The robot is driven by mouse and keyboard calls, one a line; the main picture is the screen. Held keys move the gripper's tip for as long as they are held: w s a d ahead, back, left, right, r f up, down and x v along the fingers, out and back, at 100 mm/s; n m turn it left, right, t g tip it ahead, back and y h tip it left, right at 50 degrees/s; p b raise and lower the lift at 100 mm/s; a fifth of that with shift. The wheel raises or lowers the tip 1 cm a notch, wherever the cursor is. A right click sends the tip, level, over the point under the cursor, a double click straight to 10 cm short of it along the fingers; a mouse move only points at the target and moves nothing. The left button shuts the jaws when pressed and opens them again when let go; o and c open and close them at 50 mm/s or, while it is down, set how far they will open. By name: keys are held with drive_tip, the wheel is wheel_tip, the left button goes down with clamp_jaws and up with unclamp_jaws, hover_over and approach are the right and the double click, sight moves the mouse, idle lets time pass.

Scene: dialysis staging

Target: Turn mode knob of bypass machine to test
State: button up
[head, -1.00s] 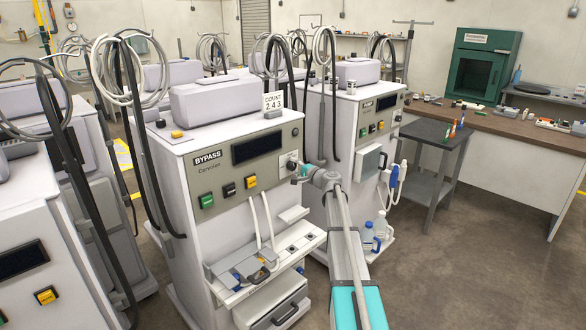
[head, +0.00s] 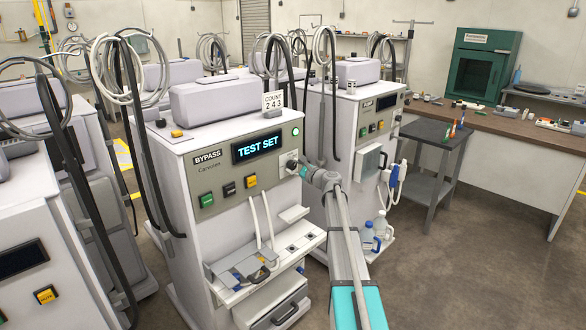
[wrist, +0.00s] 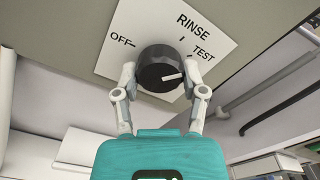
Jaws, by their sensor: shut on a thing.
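The bypass machine (head: 230,200) stands in the middle of the head view, with its BYPASS label and a lit screen (head: 258,146) reading TEST SET. A green lamp (head: 295,131) glows at the panel's upper right. In the wrist view the black mode knob (wrist: 158,69) sits on a white plate (wrist: 130,42) marked OFF, RINSE and TEST. The knob's white pointer line points right, roughly toward the TEST mark. My gripper (wrist: 158,90) is shut on the knob, one finger on each side. In the head view my gripper (head: 296,168) is at the panel's right end and largely hides the knob.
Green, black and orange switches (head: 228,189) sit left of the knob. Pale tubes (head: 262,220) hang below, over a shelf (head: 265,275) with small items. A second machine (head: 352,130) stands close on the right. Open floor lies at the right front.

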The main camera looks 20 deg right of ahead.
drive_tip(key=shift+s+a+f+m, duration=0.1)
drive_tip(key=shift+m, duration=0.8)
drive_tip(key=o, duration=1.1)
drive_tip(key=shift+o, duration=0.2)
drive_tip(key=v, duration=1.2)
